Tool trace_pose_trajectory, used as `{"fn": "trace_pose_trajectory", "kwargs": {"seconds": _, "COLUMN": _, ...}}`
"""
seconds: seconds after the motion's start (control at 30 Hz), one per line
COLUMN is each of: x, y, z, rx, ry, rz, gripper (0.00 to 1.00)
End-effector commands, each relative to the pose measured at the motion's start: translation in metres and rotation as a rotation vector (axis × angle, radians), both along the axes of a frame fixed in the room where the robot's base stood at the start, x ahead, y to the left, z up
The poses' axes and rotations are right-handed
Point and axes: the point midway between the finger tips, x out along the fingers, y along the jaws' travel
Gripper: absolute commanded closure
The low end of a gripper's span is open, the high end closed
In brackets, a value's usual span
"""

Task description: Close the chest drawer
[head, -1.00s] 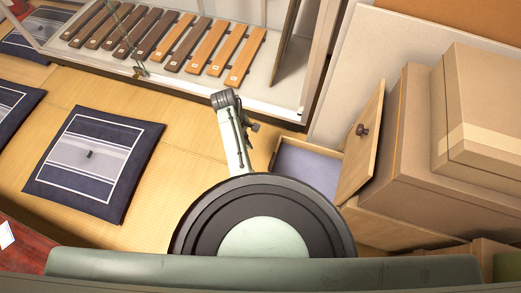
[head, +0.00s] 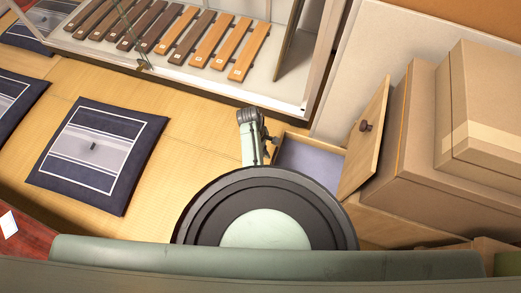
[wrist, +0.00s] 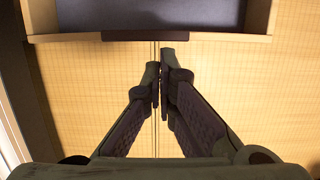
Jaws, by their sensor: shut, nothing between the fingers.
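The chest drawer (head: 308,158) stands pulled out, with a grey-purple inside, in the head view. In the wrist view the drawer (wrist: 180,38) lies across the top, with a light wood front edge and a dark handle (wrist: 145,35). My gripper (wrist: 160,75) is shut and empty, its fingertips just short of the handle in the picture. I cannot tell whether they touch it. In the head view my arm's end is just left of the drawer, and the fingers are not clearly seen there. My own round top hides the drawer's near part.
A wooden panel with a dark knob (head: 364,126) stands open beside the drawer. Cardboard boxes (head: 490,115) are stacked at the right. A cabinet with wooden slats (head: 205,40) stands behind. A floor cushion (head: 97,152) lies left on open tatami.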

Motion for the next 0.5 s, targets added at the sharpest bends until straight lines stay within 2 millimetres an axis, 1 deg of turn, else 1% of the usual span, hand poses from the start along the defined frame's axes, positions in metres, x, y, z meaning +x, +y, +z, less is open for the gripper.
{"fn": "trace_pose_trajectory", "kwargs": {"seconds": 0.23, "x": 0.0, "y": 0.0, "z": 0.0, "rx": 0.0, "ry": 0.0, "rz": 0.0, "gripper": 1.0}}
{"fn": "trace_pose_trajectory", "kwargs": {"seconds": 0.33, "x": -0.001, "y": -0.003, "z": 0.001, "rx": 0.0, "ry": 0.001, "rz": -0.001, "gripper": 1.0}}
{"fn": "trace_pose_trajectory", "kwargs": {"seconds": 0.43, "x": -0.005, "y": -0.013, "z": 0.002, "rx": -0.001, "ry": 0.001, "rz": -0.003, "gripper": 1.0}}
{"fn": "trace_pose_trajectory", "kwargs": {"seconds": 0.5, "x": -0.009, "y": -0.025, "z": 0.003, "rx": -0.001, "ry": 0.003, "rz": -0.006, "gripper": 1.0}}
